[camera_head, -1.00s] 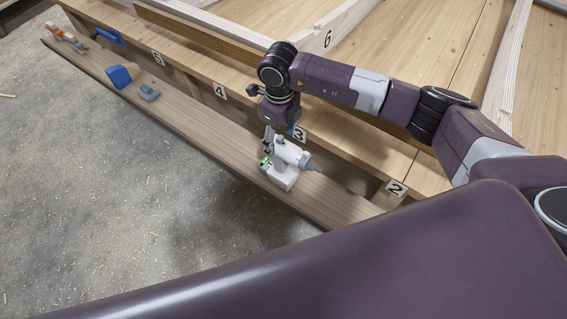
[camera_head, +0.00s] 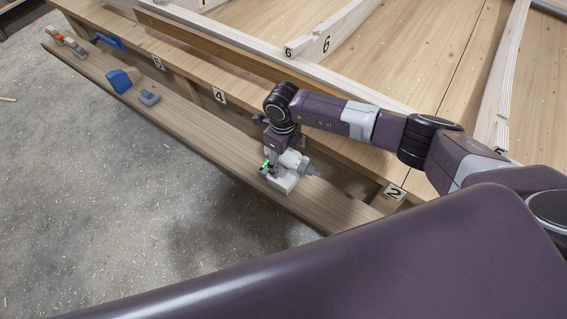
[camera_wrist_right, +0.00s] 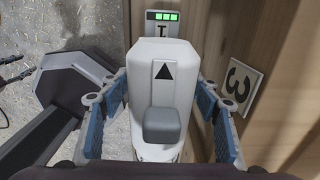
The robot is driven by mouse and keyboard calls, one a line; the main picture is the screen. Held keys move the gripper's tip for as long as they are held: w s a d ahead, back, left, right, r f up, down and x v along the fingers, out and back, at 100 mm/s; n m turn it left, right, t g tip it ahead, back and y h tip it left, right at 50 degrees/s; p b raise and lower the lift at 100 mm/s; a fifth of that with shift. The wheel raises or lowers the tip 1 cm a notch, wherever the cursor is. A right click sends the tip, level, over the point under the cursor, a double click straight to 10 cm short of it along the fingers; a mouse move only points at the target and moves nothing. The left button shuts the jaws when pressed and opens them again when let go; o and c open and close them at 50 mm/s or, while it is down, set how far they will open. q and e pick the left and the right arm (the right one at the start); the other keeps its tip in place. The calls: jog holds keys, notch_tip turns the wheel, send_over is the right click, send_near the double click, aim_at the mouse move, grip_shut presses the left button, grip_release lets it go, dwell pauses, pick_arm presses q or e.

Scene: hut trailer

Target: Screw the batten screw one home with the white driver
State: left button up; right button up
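The white driver (camera_head: 283,181) stands upright on the narrow wooden ledge (camera_head: 215,132), its grey nose pointing right. A green light shows on its base. In the right wrist view the driver (camera_wrist_right: 163,85) fills the middle, with a black triangle on top and a grey block on its near side. My right gripper (camera_head: 279,158) has come down over the driver from above. Its blue-padded fingers (camera_wrist_right: 163,112) stand on either side of the body, spread, with no clear squeeze on it. My left gripper is not in view. I cannot make out batten screw one.
A blue tool (camera_head: 122,80), a grey block (camera_head: 149,97) and an orange-handled tool (camera_head: 65,40) lie farther left on the ledge. The workbench (camera_head: 185,68) with number plates rises behind it, carrying timber battens (camera_head: 335,35). The ledge between grey block and driver is clear.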

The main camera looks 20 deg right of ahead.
grip_shut()
jog(key=shift+w+r, duration=0.1)
jog(key=shift+w, duration=0.05)
dwell(0.4)
